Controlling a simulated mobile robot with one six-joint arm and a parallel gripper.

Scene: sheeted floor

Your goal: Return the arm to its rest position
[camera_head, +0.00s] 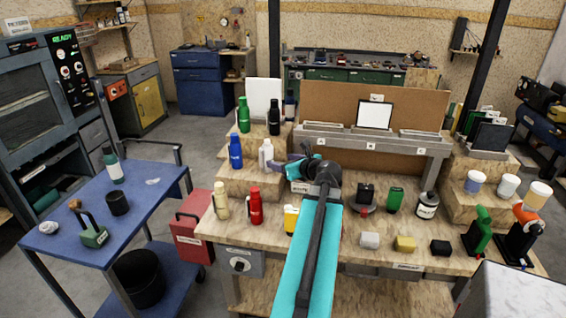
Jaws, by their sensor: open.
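My arm, cyan and dark grey, reaches from the bottom centre of the head view over the wooden workbench (330,262). It bends at a dark joint near the bench's middle. My gripper (280,164) is at the far end, small and turned to the left, close to a white bottle (266,153) in the picture. Its jaws are open and I see nothing held between them. Whether it touches the bottle cannot be told. The arm hides part of the bench and part of a yellow item (290,219).
Green (243,115), black (274,117) and blue (236,152) bottles stand on the stepped left shelf. A red bottle (255,206) stands in front. Small blocks, a jar (427,206) and tools fill the right side. A blue cart (150,205) stands left, with grey floor around it.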

